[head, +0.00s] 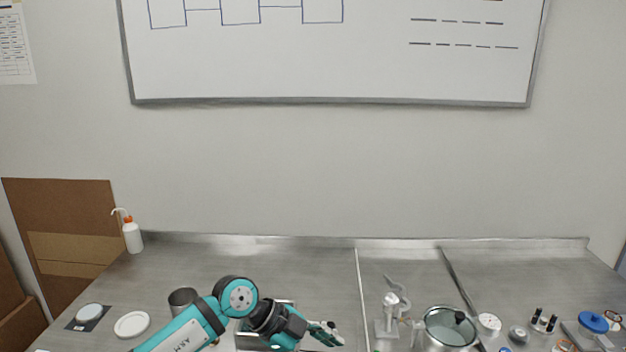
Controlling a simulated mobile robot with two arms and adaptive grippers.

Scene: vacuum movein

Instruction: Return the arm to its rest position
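My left arm, teal and black, comes in from the bottom left and reaches over the steel bench. Its gripper (328,334) points to the right, low in the head view, near the middle of the bench. The fingers are small and seen from the side, so I cannot tell whether they are open or shut. A shallow metal tray (246,342) is partly hidden behind the wrist. My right arm and gripper are not in view.
A steel cup (184,300) stands behind the forearm, with a white disc (132,324) to its left. A wash bottle (132,236) stands at the back left. The bench's back middle is clear.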

